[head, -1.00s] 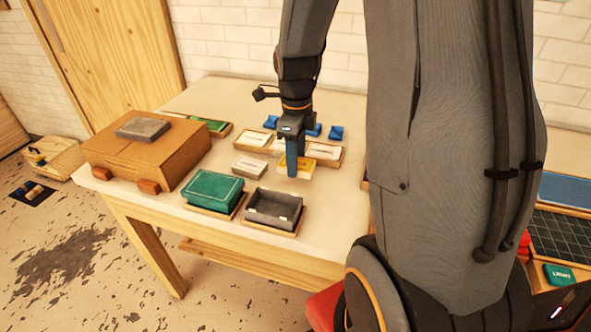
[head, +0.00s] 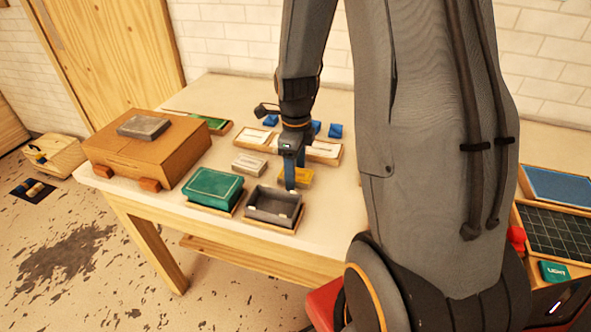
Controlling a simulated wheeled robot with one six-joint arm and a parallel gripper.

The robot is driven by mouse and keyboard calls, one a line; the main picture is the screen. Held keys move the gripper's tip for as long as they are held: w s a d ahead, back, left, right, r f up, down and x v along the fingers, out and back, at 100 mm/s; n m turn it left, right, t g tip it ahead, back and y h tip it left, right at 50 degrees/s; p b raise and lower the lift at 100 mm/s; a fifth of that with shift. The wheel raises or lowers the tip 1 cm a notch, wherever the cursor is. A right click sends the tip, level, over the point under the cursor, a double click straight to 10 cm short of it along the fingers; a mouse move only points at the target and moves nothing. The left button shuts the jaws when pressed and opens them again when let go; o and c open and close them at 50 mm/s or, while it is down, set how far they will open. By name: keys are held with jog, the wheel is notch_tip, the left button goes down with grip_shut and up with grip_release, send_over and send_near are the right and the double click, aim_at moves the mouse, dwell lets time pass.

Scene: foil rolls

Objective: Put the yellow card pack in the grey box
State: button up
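The yellow card pack (head: 301,177) is at my gripper (head: 290,180), with part of it showing to the right of the blue fingers. The fingers hide the rest of it. My gripper points down and appears shut on the pack, just behind the grey box. The grey box (head: 259,213) is an open, empty-looking tray on a wooden base near the front edge of the table. The exact gap between the pack and the table cannot be told.
A teal box (head: 213,187) stands left of the grey box. A pale grey pack (head: 249,165) lies behind them. A cardboard box (head: 150,160) with a grey pack on top fills the table's left. Wooden trays with white cards (head: 322,150) and blue blocks are behind my gripper.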

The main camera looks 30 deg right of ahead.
notch_tip(320, 180, up, 12)
jog(key=b, duration=0.2)
jog(key=shift+r, duration=0.2)
dwell(0.5)
dwell(0.4)
